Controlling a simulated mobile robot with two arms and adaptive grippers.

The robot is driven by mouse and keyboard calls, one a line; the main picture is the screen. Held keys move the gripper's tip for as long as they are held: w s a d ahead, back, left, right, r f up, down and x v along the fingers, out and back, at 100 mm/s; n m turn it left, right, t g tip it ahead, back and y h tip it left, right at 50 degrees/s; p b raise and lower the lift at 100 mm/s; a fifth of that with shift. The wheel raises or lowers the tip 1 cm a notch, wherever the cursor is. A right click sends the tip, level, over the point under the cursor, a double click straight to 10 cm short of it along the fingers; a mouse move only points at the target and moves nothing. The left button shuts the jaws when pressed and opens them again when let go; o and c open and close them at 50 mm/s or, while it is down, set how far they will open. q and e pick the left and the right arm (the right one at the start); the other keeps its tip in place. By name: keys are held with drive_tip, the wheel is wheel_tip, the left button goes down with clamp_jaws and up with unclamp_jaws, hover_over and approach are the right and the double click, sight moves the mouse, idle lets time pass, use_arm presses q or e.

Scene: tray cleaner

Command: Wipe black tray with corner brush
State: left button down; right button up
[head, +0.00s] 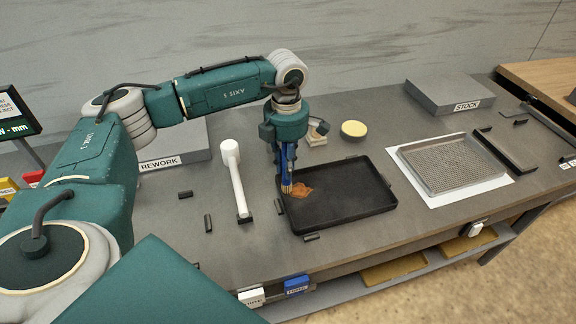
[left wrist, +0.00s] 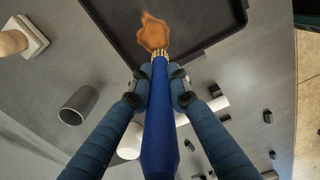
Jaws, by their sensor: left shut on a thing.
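The black tray (head: 350,205) lies flat on the grey bench in the head view; its dark floor and rim also show at the top of the left wrist view (left wrist: 205,20). A brown-orange smear (head: 301,190) is on the tray floor near its left side; it also shows in the left wrist view (left wrist: 153,32). My left gripper (head: 287,160) points down over the tray's left part, shut on a blue-handled corner brush (left wrist: 160,120). The brush's pale bristles are at the smear's near edge; whether they touch the tray is hard to tell. My right gripper is not in view.
A perforated metal tray (head: 445,165) lies on white sheet to the right. Several small black blocks surround the trays.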

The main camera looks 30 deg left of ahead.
use_arm(q)
wheel_tip(320, 180, up, 2)
drive_tip(key=shift+r, duration=0.15)
drive_tip(key=shift+w+d+r+p, duration=0.15)
drive_tip(key=shift+r+p, duration=0.8)
drive_tip(key=shift+r, duration=0.4)
drive_tip(key=shift+w+d+r+p, duration=0.1)
drive_tip(key=shift+r+p, duration=0.8)
drive_tip(key=shift+r, duration=0.45)
drive_tip(key=shift+a, duration=0.1)
